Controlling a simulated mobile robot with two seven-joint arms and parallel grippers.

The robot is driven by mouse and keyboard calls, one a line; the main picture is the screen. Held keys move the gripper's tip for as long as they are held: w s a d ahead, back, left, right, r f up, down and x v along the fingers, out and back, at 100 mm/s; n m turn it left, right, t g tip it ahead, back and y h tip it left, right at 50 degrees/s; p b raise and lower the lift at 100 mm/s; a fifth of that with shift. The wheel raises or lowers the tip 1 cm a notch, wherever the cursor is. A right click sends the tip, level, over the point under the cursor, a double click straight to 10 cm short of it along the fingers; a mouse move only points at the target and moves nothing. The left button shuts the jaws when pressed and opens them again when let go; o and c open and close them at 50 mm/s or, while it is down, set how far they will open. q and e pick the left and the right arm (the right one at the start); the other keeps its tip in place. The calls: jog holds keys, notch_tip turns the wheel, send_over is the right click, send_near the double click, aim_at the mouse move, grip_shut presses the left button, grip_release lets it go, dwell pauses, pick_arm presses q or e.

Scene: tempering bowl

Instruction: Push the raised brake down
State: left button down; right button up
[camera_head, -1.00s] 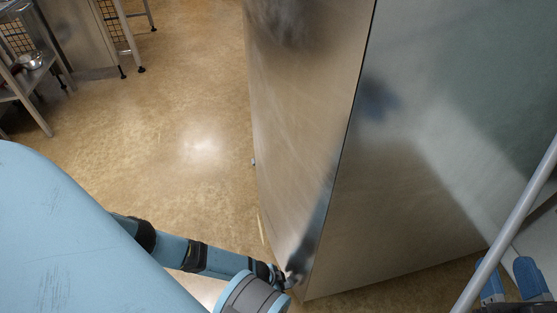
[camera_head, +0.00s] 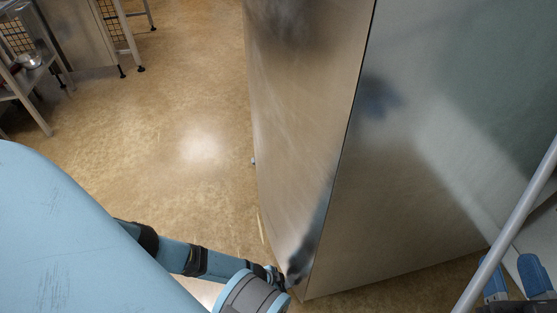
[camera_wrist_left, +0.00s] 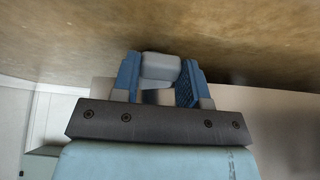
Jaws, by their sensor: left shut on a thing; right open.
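My left arm comes in from the left in the head view and reaches low beside the near bottom corner of a tall steel cabinet. Its gripper tips are too hidden there to make out. In the left wrist view, my left gripper (camera_wrist_left: 160,82) is shut on a small light grey block (camera_wrist_left: 161,67), which sits between its two blue fingers. I cannot tell if this block is the brake; no other brake is clear. My right gripper (camera_head: 516,280) is at the bottom right of the head view, with its blue fingers apart and nothing seen between them.
The steel cabinet (camera_head: 430,130) fills the right half of the head view. A grey bar (camera_head: 510,225) slants in front of it at the right. Brown floor (camera_head: 180,100) is clear to its left. A metal rack (camera_head: 30,100) with a bowl (camera_head: 28,61) stands at the far left.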

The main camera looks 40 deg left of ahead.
pick_arm(q)
jog(key=shift+w+f+t+h, duration=0.1)
jog(key=shift+f+t+h, duration=0.2)
jog(key=shift+f+t, duration=0.2)
jog(key=c, duration=0.6)
grip_release()
jog(key=shift+c, duration=0.2)
jog(key=shift+r, duration=0.1)
jog(key=shift+r, duration=0.2)
jog(key=p+v, duration=0.8)
jog(key=v, duration=0.5)
jog(key=shift+a+p, duration=0.15)
jog(key=shift+p, duration=0.15)
pick_arm(e)
jog(key=s+m, duration=0.1)
jog(key=s+a+r+m, duration=0.1)
jog(key=m, duration=0.1)
jog(key=s+r+m+g+h, duration=0.1)
jog(key=shift+a+r+m, duration=0.15)
jog(key=shift+a+m, duration=0.15)
jog(key=shift+a, duration=0.05)
